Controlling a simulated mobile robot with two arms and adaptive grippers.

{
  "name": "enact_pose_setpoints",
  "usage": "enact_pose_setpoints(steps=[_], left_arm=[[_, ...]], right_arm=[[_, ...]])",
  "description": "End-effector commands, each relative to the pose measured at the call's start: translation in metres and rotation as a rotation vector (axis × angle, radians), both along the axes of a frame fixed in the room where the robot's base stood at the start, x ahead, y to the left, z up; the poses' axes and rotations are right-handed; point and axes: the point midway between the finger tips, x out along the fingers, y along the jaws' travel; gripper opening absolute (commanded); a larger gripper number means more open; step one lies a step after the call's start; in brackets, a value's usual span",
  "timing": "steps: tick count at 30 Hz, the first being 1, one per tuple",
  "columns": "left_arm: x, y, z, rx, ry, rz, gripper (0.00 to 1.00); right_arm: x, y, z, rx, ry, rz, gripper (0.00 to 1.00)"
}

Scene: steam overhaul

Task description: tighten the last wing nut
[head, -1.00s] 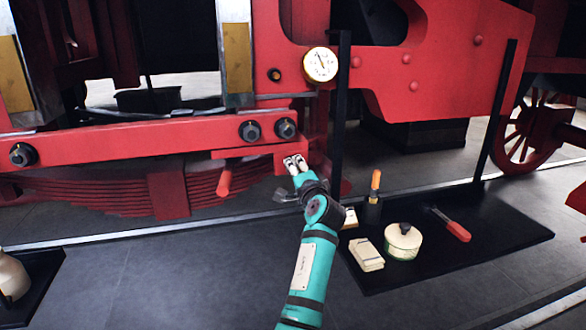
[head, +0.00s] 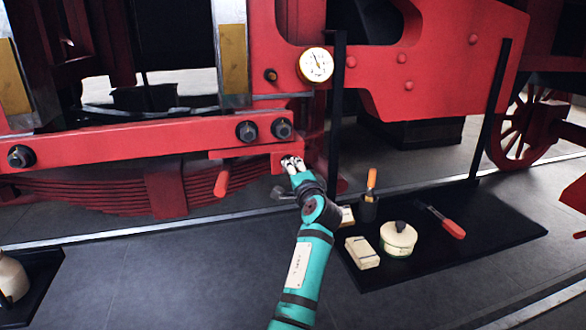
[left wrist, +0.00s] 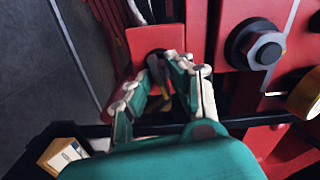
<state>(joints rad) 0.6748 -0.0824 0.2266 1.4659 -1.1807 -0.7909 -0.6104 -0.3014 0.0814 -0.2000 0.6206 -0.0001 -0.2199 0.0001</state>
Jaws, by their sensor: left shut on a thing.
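My left gripper (head: 291,162) reaches from below to the red bracket block at the right end of the long red beam. In the left wrist view its white-tipped fingers (left wrist: 158,88) are shut around a small dark wing nut (left wrist: 157,70) on the face of the red block (left wrist: 150,40). The fingers and shadow hide much of the nut, and its wing angle cannot be told. In the head view the fingers cover the nut. My right gripper is not in view.
Large bolts (head: 282,128) and a red handle (head: 221,183) are near the left gripper. A gauge (head: 315,65) sits above, beside a black post (head: 337,110). A black mat (head: 470,235) holds a round tin (head: 398,238), a cream box (head: 362,252) and a red-handled tool (head: 452,228).

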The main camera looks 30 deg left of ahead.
Motion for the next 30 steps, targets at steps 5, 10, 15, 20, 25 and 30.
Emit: enact_pose_setpoints(steps=[5, 10, 15, 20, 25, 30], left_arm=[[-0.0001, 0.0007, 0.002, 0.002, -0.004, 0.001, 0.0], [-0.0001, 0.0007, 0.0023, 0.002, -0.004, 0.001, 0.0], [0.0, 0.0008, 0.0027, 0.002, -0.005, 0.001, 0.0], [-0.0001, 0.0008, 0.003, 0.002, -0.005, 0.001, 0.0], [0.0, 0.0008, 0.0033, 0.003, -0.006, 0.0, 0.0], [-0.0001, 0.0008, 0.0036, 0.003, -0.006, 0.0, 0.25]], right_arm=[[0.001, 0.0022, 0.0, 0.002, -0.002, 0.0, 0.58], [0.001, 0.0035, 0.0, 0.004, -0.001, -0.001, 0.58], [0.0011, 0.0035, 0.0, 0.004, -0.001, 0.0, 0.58], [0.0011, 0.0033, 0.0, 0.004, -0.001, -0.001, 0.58], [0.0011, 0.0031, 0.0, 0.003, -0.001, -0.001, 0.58], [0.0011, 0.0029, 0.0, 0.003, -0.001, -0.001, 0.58]])
